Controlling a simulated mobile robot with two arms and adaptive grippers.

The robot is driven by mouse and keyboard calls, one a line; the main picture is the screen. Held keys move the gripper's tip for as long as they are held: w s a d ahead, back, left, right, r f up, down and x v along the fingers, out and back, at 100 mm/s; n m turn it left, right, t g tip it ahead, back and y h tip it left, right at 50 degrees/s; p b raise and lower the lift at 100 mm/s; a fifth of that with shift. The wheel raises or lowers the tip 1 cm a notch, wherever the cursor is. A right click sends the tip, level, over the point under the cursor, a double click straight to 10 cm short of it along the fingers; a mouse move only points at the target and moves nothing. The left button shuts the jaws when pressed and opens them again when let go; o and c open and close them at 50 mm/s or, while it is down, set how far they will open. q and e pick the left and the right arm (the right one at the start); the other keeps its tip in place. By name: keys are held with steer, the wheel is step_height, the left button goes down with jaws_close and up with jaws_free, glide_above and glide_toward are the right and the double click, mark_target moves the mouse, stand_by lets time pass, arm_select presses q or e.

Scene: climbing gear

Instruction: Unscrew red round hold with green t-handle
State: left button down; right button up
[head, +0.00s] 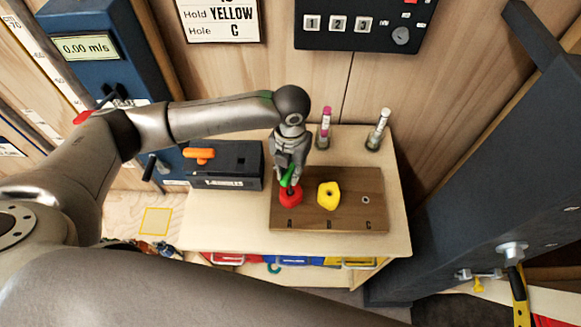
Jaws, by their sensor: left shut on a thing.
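The red round hold (290,195) sits at position A on a brown wooden board (340,218). The green t-handle (287,177) stands over the middle of the red hold; its lower end seems to meet the hold, but the exact contact is too small to tell. My left gripper (288,172) points down from above and is shut on the green t-handle. The gripper's fingers hide part of the handle. My right gripper is not in view.
A yellow hold (328,195) is at B, close right of the red one; C shows a bare hole (365,199). A dark T-handles box (222,166) with an orange handle (199,154) stands left.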

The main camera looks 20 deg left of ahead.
arm_select(q)
steer(key=shift+n, duration=0.8)
steer(key=shift+r, duration=1.5)
steer(key=m, duration=0.4)
steer(key=shift+m, duration=0.4)
steer(key=m, duration=0.4)
